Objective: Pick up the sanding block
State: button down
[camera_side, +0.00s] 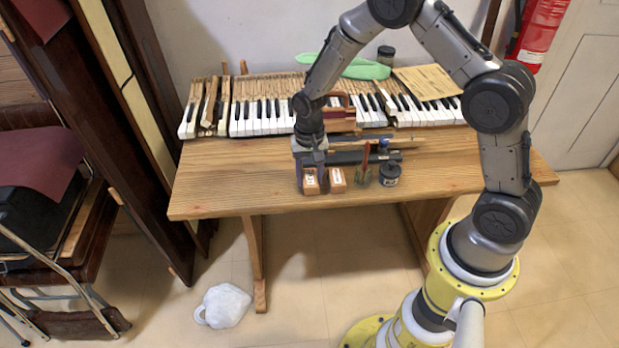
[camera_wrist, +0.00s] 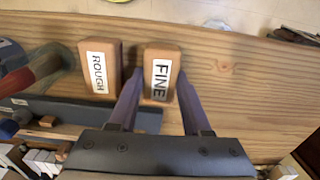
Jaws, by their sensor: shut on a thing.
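Two brown sanding blocks with white labels are near the table's front edge. The block labelled FINE (camera_wrist: 162,70) is between the fingertips of my gripper (camera_wrist: 159,80) in the wrist view. It is the left block (camera_side: 310,184) in the side view, under my gripper (camera_side: 311,165). My gripper is shut on this block. I cannot tell whether the block is clear of the tabletop. The block labelled ROUGH (camera_wrist: 98,68) sits beside it, apart from the fingers, and shows as the right block (camera_side: 337,182) in the side view.
A red-handled brush (camera_side: 363,166) and a dark jar (camera_side: 390,174) stand right of the blocks. A dark bar (camera_side: 350,157) lies behind them. Piano keys (camera_side: 262,125) line the wooden table's (camera_side: 230,180) back. The table's left front is clear.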

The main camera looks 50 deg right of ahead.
aim_at(310, 176)
jog(key=shift+r, duration=0.4)
notch_tip(310, 176, up, 2)
jog(key=shift+r, duration=0.2)
jog(key=s+r, duration=0.9)
jog(key=s, duration=0.5)
jog(key=shift+a+r, duration=0.25)
jog(key=c, duration=1)
grip_release()
jog(key=c, duration=0.5)
jog(key=shift+r, duration=0.1)
jog(key=shift+c, duration=0.2)
